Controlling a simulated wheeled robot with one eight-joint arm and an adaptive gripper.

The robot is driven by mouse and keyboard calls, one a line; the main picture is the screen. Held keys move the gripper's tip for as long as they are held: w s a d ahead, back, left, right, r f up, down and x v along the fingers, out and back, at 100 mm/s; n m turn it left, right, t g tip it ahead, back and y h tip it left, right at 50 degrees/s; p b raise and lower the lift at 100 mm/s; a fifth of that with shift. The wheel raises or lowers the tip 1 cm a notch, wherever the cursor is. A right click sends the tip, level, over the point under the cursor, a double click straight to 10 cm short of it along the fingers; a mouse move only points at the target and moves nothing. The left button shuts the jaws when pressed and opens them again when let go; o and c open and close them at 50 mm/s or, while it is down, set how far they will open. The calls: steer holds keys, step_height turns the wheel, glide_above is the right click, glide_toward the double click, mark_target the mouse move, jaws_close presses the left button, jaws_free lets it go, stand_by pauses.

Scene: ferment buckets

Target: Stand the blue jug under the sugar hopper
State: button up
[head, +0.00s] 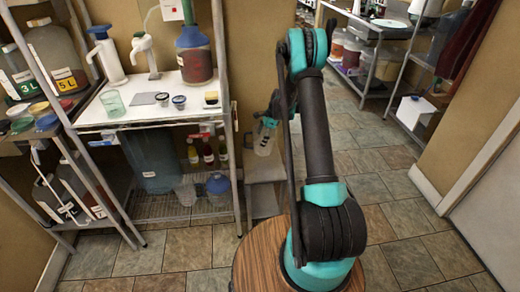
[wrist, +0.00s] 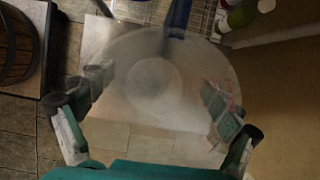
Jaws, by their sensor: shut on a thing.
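My gripper (wrist: 160,112) is shut on a see-through round vessel (wrist: 150,85), with a finger on each side of it. A dark blue bar (wrist: 178,18), which looks like its handle, runs from its far side, so I take it for the blue jug. In the head view the clear vessel (head: 264,141) hangs below my gripper (head: 267,118), roughly upright, in front of the tan wall. A pale stand (head: 264,170) is low behind and below it; the gap cannot be judged. I cannot make out the sugar hopper for certain.
A white-topped shelf unit (head: 150,112) with bottles stands left of my gripper; a blue-lidded container (head: 218,186) is on its lower rack. A round wooden top (head: 255,258) is near my base. Tiled floor (head: 400,215) is open at right.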

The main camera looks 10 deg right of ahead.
steer(key=shift+f, duration=3.05)
steer(key=shift+f, duration=0.1)
steer(key=o, duration=0.9)
